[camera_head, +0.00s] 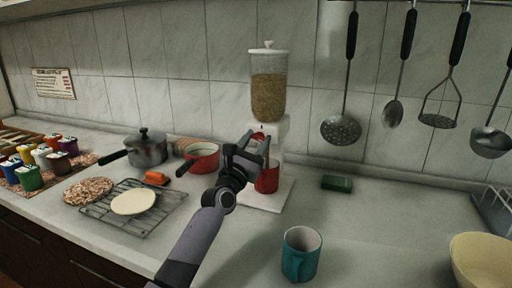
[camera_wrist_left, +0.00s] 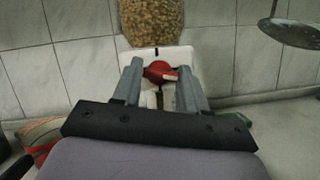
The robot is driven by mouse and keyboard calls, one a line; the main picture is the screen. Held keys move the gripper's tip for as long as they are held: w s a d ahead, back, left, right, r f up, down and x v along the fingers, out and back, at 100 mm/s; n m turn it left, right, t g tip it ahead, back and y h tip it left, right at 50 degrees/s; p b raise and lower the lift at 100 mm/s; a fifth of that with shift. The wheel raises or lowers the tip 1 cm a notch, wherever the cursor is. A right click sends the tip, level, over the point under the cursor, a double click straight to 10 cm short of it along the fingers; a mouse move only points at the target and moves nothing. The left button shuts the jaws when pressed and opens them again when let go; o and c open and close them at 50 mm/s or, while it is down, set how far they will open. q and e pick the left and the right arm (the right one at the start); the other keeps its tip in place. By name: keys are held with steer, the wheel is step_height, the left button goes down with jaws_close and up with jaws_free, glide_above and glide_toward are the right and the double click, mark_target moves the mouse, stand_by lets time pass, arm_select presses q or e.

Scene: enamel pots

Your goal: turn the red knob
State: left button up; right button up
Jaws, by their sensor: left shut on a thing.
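The red knob (camera_wrist_left: 160,71) sits on the white front of a cereal dispenser (camera_head: 268,85), below its clear hopper of brown grain. My left gripper (camera_head: 250,148) is at the dispenser's front. In the left wrist view its two fingers (camera_wrist_left: 160,82) stand on either side of the knob and are shut on it. The knob's pointer end reaches to the right. In the head view the gripper mostly hides the knob. A red mug (camera_head: 267,180) stands under the dispenser on its white base. My right gripper is not in view.
A teal mug (camera_head: 301,262) stands at the front of the counter, right of my left arm. A red pan (camera_head: 203,158) and a grey pot (camera_head: 147,149) are to the left. A green sponge (camera_head: 337,184) lies to the right. Utensils hang above.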

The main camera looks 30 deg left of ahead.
arm_select(q)
steer(key=m+h, duration=0.1)
steer(key=m, duration=0.1)
steer(key=m+h+b, duration=0.1)
steer(key=m, duration=0.2)
steer(key=shift+a+g+h, duration=0.1)
steer(key=shift+g+h, duration=0.2)
steer(key=shift+h, duration=0.1)
steer(key=m+h, duration=0.1)
steer(key=m, duration=0.1)
steer(key=m+g, duration=0.1)
steer(key=m, duration=0.2)
steer(key=shift+r+h, duration=0.1)
steer(key=shift+h, duration=0.3)
steer(key=m+p, duration=0.1)
steer(key=m, duration=0.1)
steer(key=m+g+p, duration=0.1)
steer(key=m, duration=0.1)
steer(key=shift+s+a+r+h, duration=0.1)
steer(key=shift+r+h, duration=0.05)
steer(key=shift+h, duration=0.25)
steer(key=shift+m+g+p, duration=0.9)
steer(key=shift+m+p, duration=0.55)
steer(key=shift+m, duration=0.45)
steer(key=o, duration=1.1)
steer(key=shift+c, duration=0.2)
steer(key=shift+s, duration=0.1)
steer(key=s+a, duration=0.1)
steer(key=s, duration=0.6)
steer(key=shift+b, duration=0.3)
